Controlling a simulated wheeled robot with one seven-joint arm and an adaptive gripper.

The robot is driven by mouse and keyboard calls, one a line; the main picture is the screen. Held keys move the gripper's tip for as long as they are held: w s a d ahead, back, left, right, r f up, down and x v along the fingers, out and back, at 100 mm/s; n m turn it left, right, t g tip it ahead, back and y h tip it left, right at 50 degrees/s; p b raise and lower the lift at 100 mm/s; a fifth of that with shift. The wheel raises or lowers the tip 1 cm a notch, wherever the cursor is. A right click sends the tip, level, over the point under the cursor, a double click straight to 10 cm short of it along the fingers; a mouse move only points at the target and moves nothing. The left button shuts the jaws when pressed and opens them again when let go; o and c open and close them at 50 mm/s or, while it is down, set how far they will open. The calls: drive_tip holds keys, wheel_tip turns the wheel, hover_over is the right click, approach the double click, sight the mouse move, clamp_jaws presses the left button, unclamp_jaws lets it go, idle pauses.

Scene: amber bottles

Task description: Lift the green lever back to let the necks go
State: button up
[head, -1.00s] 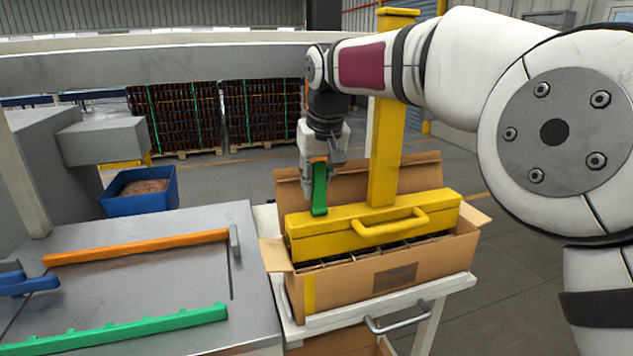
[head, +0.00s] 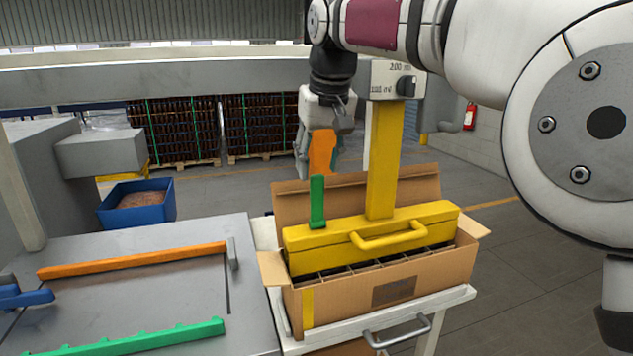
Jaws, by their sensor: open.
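The green lever (head: 317,203) stands upright at the back left of the yellow gripping head (head: 300,245). My gripper (head: 318,165) is open, above and around the lever's top in the picture. An orange piece (head: 322,150) shows between its grey fingers, just above the lever; whether it belongs to the gripper, and whether anything touches the lever, I cannot tell. The yellow head with its handle sits over the open cardboard carton (head: 345,300). Dark dividers show along the carton's front. The bottle necks are hidden under the head.
The carton stands on a white trolley (head: 455,297). A yellow post (head: 385,160) rises from the head, beside my gripper, to a grey box (head: 393,80). A metal table (head: 180,275) with orange and green rails is left. A blue bin (head: 135,205) stands behind it.

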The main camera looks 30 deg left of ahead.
drive_tip(key=shift+v, duration=1.6)
drive_tip(key=s+d+r+m+t+h, duration=0.1)
drive_tip(key=s+d+m, duration=0.1)
drive_tip(key=d, duration=1.3)
drive_tip(key=s+d+r+m+t+h, duration=0.1)
drive_tip(key=s+d+m, duration=0.2)
drive_tip(key=d, duration=1.3)
drive_tip(key=s+d+f+m, duration=0.2)
drive_tip(key=s+d+f, duration=0.4)
drive_tip(key=s+d, duration=0.2)
drive_tip(key=s+d+f+m+t, duration=0.1)
drive_tip(key=s+d+f+m, duration=0.2)
drive_tip(key=s+d+f, duration=0.4)
drive_tip(key=s+d, duration=0.1)
drive_tip(key=d, duration=0.1)
drive_tip(key=shift+s+d+h, duration=0.35)
drive_tip(key=shift+d+h, duration=0.05)
